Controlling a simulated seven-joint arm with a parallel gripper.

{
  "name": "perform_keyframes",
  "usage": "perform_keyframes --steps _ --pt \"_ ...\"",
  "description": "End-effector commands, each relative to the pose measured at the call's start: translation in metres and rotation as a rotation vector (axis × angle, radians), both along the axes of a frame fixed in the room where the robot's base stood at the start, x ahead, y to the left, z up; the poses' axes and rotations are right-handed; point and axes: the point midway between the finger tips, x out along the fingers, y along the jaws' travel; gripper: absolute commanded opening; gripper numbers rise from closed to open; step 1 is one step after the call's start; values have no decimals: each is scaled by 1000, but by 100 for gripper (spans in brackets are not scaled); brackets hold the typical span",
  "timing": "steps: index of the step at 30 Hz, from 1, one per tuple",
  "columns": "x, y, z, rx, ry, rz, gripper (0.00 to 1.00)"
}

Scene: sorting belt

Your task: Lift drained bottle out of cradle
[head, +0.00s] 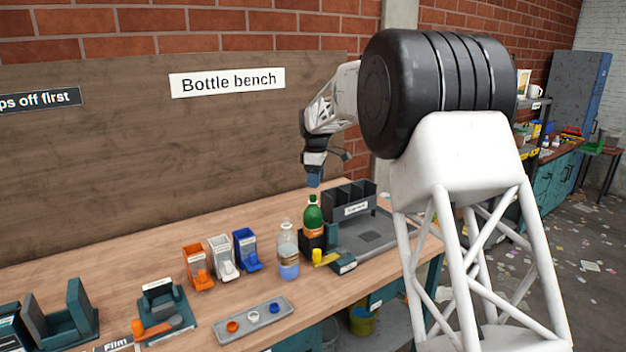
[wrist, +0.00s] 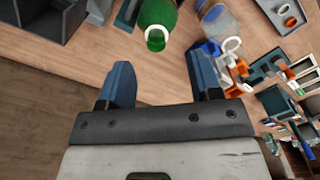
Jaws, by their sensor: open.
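A green bottle (head: 313,217) stands upright at a dark block (head: 312,243), which may be the cradle; the bottle's base is hidden. A clear bottle (head: 288,256) with blue liquid stands just left of it. I cannot tell from these views whether the green bottle is drained. My gripper (head: 314,181) hangs above the green bottle, pointing down. In the wrist view my gripper (wrist: 162,76) has its blue fingers wide apart with nothing between them. The green bottle (wrist: 156,14) with a pale ring at its mouth lies beyond the fingertips, and the clear bottle (wrist: 218,20) is to its right.
A dark tray with upright slots (head: 368,230) stands right of the green bottle. A yellow knob (head: 318,257) is in front. Orange, white and blue bins (head: 222,257) stand left. A grey tray with caps (head: 253,320) lies at the front. The bench's back left is clear.

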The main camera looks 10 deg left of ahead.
Motion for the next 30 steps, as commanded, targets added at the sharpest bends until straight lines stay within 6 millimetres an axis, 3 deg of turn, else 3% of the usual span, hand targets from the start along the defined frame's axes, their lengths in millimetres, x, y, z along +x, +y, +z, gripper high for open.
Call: perform_keyframes --steps 6,20,30 --pt "8 11 -8 -2 4 30 58" --pt "8 11 -10 -2 5 31 58" --pt "8 11 -36 -2 5 30 58"
